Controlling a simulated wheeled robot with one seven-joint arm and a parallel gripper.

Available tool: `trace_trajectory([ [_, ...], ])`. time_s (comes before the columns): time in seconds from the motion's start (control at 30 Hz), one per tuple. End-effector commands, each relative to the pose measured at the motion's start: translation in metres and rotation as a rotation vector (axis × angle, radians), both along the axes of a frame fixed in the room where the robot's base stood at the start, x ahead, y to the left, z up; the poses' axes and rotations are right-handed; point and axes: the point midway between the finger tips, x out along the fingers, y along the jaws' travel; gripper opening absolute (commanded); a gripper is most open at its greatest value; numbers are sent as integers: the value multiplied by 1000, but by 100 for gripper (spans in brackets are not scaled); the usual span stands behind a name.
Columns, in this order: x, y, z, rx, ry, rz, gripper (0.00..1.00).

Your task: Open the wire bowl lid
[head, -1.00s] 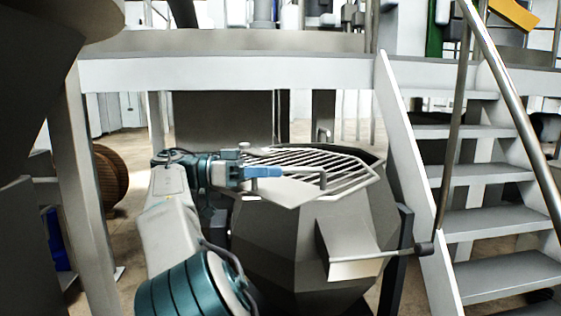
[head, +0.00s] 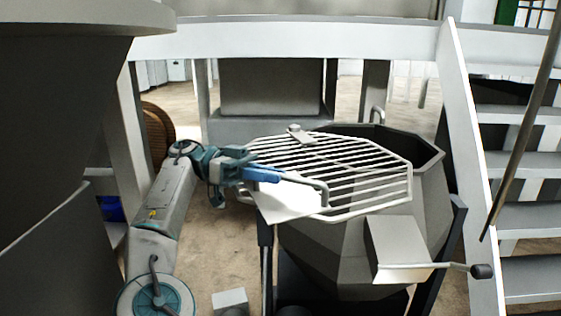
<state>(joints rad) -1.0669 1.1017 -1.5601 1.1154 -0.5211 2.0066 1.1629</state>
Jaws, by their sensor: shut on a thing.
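The wire bowl lid (head: 345,168) is a pale grid of parallel bars with a flat plate (head: 287,201) at its near left side. It lies over much of the grey faceted bowl (head: 345,245). A dark part of the bowl's inside (head: 395,140) shows at the back right, past the lid's edge. A bent bar handle (head: 310,183) rises over the plate. My gripper (head: 272,175), with blue fingers, comes from the left and is shut on the handle. The exact contact at the fingertips is too small to make out.
A lever with a dark knob (head: 482,271) sticks out from a box on the bowl's front right. White stairs (head: 520,180) with a rail stand close on the right. A white platform beam (head: 300,42) runs behind. A large dark grey body (head: 60,150) fills the left.

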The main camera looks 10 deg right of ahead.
Motion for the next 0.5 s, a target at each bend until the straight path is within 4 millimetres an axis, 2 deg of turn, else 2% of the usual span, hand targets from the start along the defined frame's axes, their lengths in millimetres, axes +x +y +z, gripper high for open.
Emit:
trace_trajectory([
  [0.03,0,3,5,-7,-2,1,0],
  [0.5,-3,9,3,-5,-2,-5,0],
])
